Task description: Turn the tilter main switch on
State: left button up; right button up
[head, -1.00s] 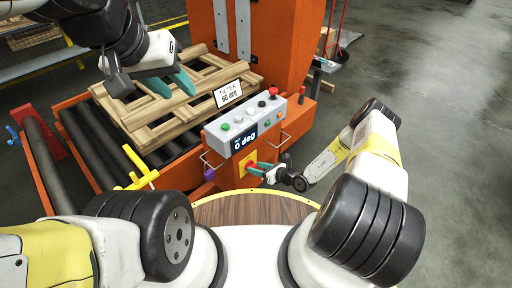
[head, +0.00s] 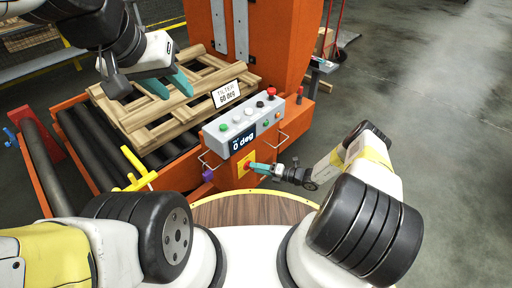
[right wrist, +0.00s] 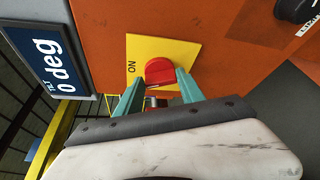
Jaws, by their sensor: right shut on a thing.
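The main switch is a red knob on a yellow plate (head: 242,171) on the orange front of the tilter, below the grey control box. In the right wrist view the red knob (right wrist: 159,71) stands between my teal right fingertips, with the word ON on the yellow plate (right wrist: 189,48) beside it. My right gripper (head: 255,167) is shut on the knob; it also shows in the right wrist view (right wrist: 158,90). The far side of the knob is hidden. My left gripper (head: 170,83) is open and empty above the wooden pallet.
The grey control box (head: 243,123) carries several buttons, a red mushroom button (head: 271,92) and a display reading 0 deg (head: 242,142). A TILTER sign (head: 227,94) stands behind it. A wooden pallet (head: 150,122) lies on the rollers. Metal handles flank the box. Floor at right is open.

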jog(key=shift+w+d+f+m+y, duration=0.15)
jog(key=shift+m+y, duration=0.3)
jog(key=shift+m, duration=0.55)
jog(key=shift+f+m+y, duration=0.15)
jog(key=shift+m+y, duration=0.3)
jog(key=shift+m, duration=0.55)
jog(key=o, duration=1.4)
jog(key=shift+c, duration=0.2)
jog(key=v, duration=0.7)
jog(key=shift+s+d, duration=0.2)
jog(key=shift+d, duration=0.15)
jog(key=shift+f, duration=0.1)
